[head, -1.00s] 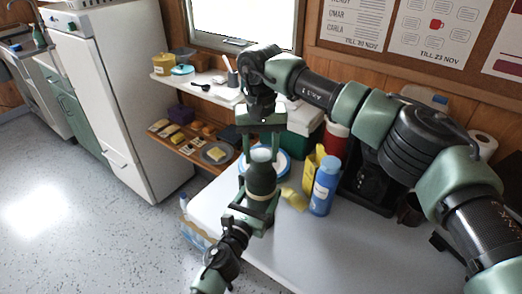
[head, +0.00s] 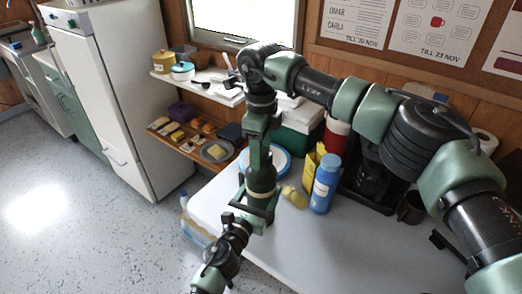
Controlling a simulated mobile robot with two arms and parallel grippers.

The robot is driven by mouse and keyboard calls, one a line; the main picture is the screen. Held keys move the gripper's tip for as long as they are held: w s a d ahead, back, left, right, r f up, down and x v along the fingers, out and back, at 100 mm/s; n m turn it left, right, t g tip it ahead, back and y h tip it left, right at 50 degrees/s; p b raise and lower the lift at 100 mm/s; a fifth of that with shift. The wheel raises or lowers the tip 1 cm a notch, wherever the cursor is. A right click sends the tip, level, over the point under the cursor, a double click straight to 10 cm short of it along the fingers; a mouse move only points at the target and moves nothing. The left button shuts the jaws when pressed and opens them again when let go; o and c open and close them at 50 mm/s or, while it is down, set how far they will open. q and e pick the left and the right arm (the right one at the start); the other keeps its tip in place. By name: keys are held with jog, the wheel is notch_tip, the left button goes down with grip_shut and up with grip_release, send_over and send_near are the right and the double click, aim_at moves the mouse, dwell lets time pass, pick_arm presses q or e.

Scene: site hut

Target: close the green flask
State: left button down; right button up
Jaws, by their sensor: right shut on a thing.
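The green flask (head: 263,180) stands upright near the table's left edge, with a pale band low on its body. My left gripper (head: 256,207) reaches in from the front, its fingers on either side of the flask's lower body. My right gripper (head: 259,160) points down from above, at the top of the flask. It is shut on what looks like the flask's pale lid, which its fingers now mostly hide. I cannot tell how the lid sits on the mouth.
A blue bottle (head: 325,185), a yellow carton (head: 311,163) and a pale yellow item (head: 294,197) stand close right of the flask. A blue-rimmed plate (head: 285,160) lies behind. A red-and-white container (head: 336,136) is further back. The table's front right (head: 345,245) is clear.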

jog(key=m, duration=0.5)
jog(key=shift+r, duration=0.1)
jog(key=m, duration=1)
jog(key=shift+d, duration=0.1)
jog(key=m, duration=0.5)
jog(key=o, duration=1.5)
notch_tip(320, 180, up, 4)
jog(key=shift+r, duration=0.15)
